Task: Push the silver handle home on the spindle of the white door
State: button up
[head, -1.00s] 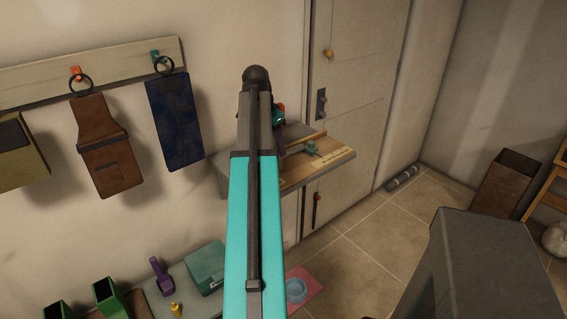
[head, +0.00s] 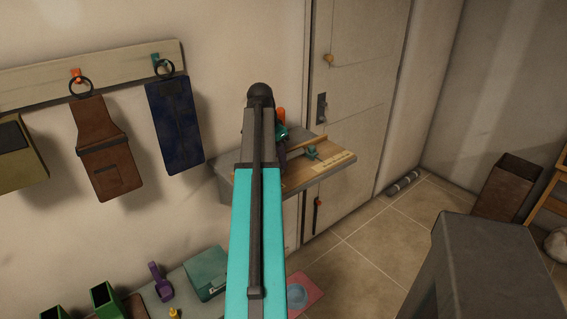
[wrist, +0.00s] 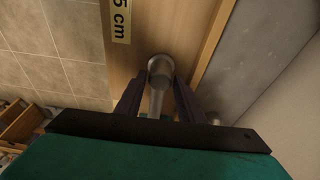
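The white door (head: 362,110) stands at the right of the shelf in the head view, with a dark plate (head: 321,107) at its left edge; I cannot make out the spindle. In the wrist view the silver handle (wrist: 160,69), with a round end and a straight bar, shows over the wooden shelf top between my fingers. My gripper (wrist: 158,88) has its dark fingers apart, one on each side of the handle, with slight gaps visible. In the head view my arm hides most of the gripper and the handle.
The wall shelf (head: 333,172) carries a small teal item (head: 311,153) and a strip. A brown apron (head: 107,150) and a blue one (head: 175,120) hang at left. A grey block (head: 490,265) stands front right.

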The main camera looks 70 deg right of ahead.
jog(key=c, duration=0.7)
jog(key=shift+r, duration=0.2)
jog(key=shift+s+d+p+v, duration=0.1)
jog(key=shift+d+p+v, duration=0.1)
jog(key=shift+p+v, duration=0.6)
jog(key=shift+s+d+p+v, duration=0.1)
jog(key=shift+d+p+v, duration=0.1)
jog(key=shift+p+v, duration=0.6)
jog(key=shift+s+d+p+v, duration=0.15)
jog(key=shift+p+v, duration=0.25)
jog(key=shift+v, duration=0.75)
jog(key=shift+r, duration=0.15)
